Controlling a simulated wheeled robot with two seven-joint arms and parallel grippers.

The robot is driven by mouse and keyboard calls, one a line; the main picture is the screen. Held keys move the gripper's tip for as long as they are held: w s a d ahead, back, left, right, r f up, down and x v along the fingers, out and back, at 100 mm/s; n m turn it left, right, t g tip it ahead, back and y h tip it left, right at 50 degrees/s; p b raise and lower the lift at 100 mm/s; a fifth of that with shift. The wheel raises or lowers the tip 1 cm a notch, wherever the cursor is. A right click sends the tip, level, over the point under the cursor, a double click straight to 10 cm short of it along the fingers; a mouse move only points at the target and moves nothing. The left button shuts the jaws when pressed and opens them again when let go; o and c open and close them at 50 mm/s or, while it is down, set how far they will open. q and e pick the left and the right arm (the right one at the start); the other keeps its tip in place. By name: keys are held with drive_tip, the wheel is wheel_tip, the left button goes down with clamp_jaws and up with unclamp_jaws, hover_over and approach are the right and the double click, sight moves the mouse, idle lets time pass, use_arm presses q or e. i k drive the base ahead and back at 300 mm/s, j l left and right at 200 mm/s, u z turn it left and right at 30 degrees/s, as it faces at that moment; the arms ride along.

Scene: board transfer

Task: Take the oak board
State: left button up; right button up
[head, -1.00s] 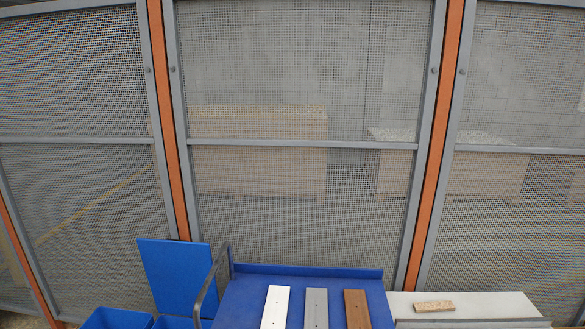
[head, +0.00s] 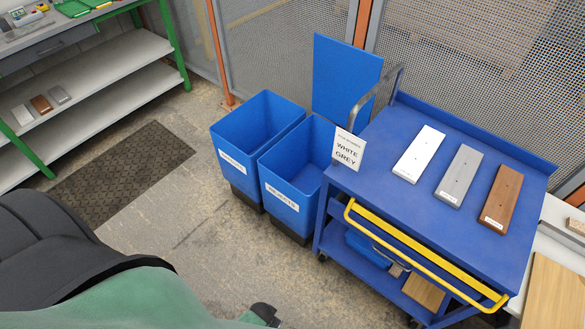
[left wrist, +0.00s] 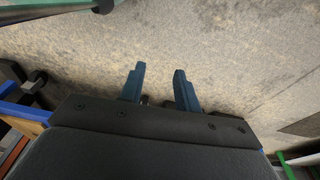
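A brown wood board (head: 501,198) lies flat on the blue trolley top (head: 400,130) at the right, beside a grey board (head: 459,175) and a white board (head: 419,153). Each has a small label too small to read, so I cannot tell whether the brown one is oak. A lighter wood piece (head: 424,292) lies on the trolley's lower shelf. My left gripper (left wrist: 157,70) is open and empty above the floor, its fingers apart. My right gripper is not in view.
A sign reading WHITE GREY (head: 348,149) stands at the trolley's left corner. Two blue bins (head: 290,200) stand left of it. A yellow handle (head: 425,255) runs along its front. A shelf bench (head: 110,72) is at far left.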

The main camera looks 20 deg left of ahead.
sight(555, 297)
drive_tip(key=u, duration=0.55)
drive_tip(key=l+z, duration=0.15)
drive_tip(key=z, duration=1.95)
